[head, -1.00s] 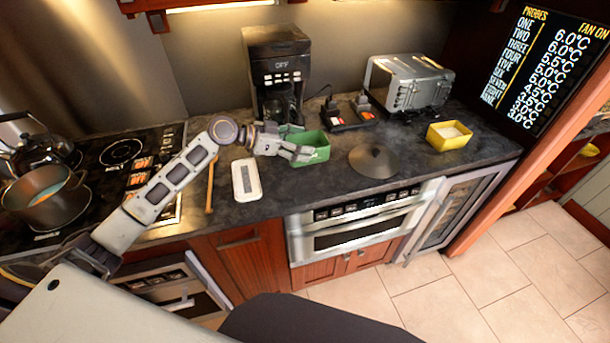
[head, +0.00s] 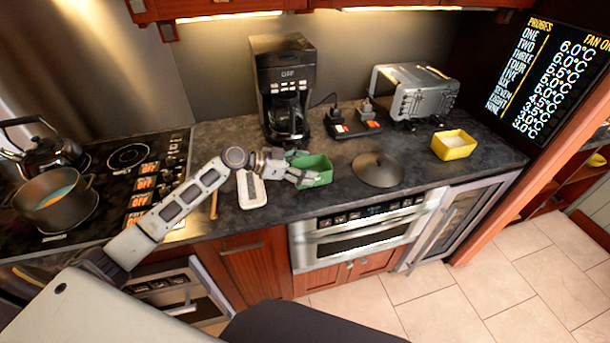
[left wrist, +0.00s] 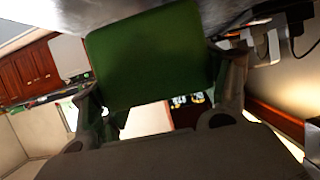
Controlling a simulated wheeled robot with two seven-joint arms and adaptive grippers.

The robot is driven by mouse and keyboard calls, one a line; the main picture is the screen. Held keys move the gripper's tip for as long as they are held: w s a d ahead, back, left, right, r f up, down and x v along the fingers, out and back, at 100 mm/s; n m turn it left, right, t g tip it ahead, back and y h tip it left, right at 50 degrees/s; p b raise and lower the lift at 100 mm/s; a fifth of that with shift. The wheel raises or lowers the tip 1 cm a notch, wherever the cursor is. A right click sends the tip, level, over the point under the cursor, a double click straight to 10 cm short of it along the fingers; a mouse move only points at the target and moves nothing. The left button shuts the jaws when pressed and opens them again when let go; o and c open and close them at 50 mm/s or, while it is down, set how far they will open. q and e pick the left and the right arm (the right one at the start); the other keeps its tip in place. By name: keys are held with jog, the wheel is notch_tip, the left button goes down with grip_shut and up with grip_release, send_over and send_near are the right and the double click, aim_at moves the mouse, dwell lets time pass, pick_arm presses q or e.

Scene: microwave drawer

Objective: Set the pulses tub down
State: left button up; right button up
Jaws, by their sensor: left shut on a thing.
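A green tub (head: 316,168), open at the top, is at my left gripper (head: 304,178) over the counter, in front of the coffee maker. My left gripper is shut on it. In the left wrist view the tub's green wall (left wrist: 150,58) fills the space between the two fingers (left wrist: 160,105). Whether its base touches the counter cannot be told. What is inside it is not visible. My right gripper is not in view.
The dark counter (head: 330,204) holds a round dark lid (head: 378,170) right of the tub. A white item (head: 251,190) lies left. The coffee maker (head: 283,88) and toaster (head: 415,95) stand behind. A yellow tub (head: 454,145) is far right; a pot (head: 56,200) is on the hob.

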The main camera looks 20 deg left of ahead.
pick_arm(q)
jog(key=shift+f, duration=1.7)
jog(key=shift+f, duration=0.15)
jog(key=o, duration=1.4)
jog(key=shift+r, duration=0.2)
